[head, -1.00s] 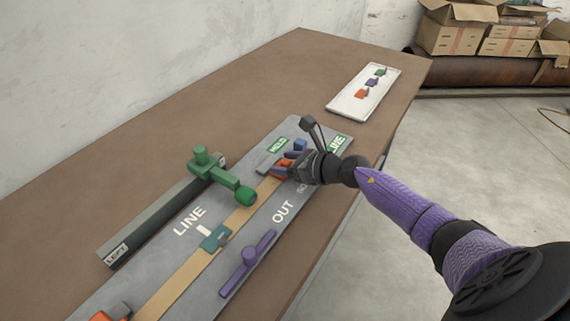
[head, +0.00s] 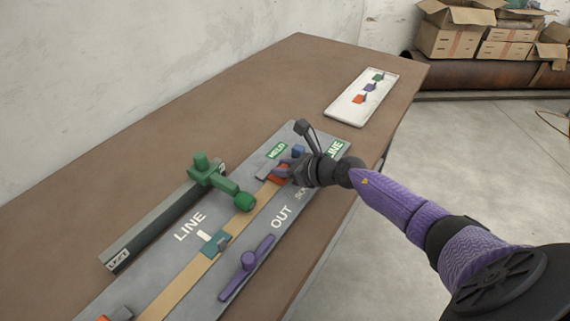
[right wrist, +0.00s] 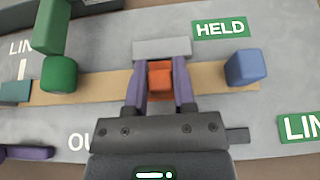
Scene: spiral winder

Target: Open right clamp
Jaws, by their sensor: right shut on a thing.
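The right clamp is an orange block (right wrist: 160,80) at the far end of the tan strip (head: 188,280) on the grey board. It also shows in the head view (head: 278,175), partly hidden by my gripper. My right gripper (right wrist: 160,88) has its two purple fingers on either side of the orange block and is shut on it. A grey block (right wrist: 162,48) lies just beyond the fingertips. Another orange clamp (head: 120,313) shows at the lower left edge of the head view. My left gripper is not in view.
A blue block (right wrist: 246,68) stands on the strip right of the gripper. A green lever (head: 215,175) with a round knob, a teal block (head: 214,243) and a purple handle (head: 247,265) are nearby. A white tray (head: 340,110) with small coloured pieces lies at the back.

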